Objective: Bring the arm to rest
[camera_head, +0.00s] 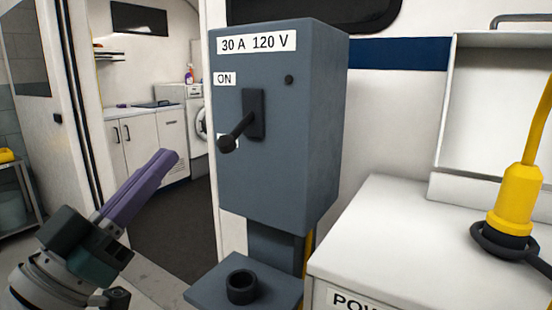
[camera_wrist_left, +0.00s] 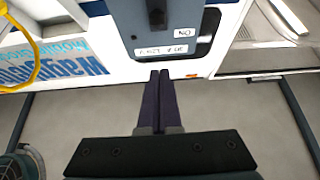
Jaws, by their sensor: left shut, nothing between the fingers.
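My left gripper (camera_head: 168,160) has purple fingers pressed together with nothing between them. It is at the lower left in the head view, apart from and left of the grey-blue power box (camera_head: 285,170). The box has a black lever (camera_head: 238,131) that slants down, away from the ON label; its knob partly covers a lower label. In the left wrist view the shut fingers (camera_wrist_left: 160,100) point toward the box (camera_wrist_left: 140,30), which appears upside down with its lever at the top edge. My right gripper is not in view.
A grey shelf (camera_head: 212,292) with a black ring socket (camera_head: 242,287) sits below the box. A yellow plug with cable (camera_head: 520,195) stands in a black ring on the white cabinet (camera_head: 375,215) at right. An open doorway at left shows a washer (camera_head: 200,125) and cupboards.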

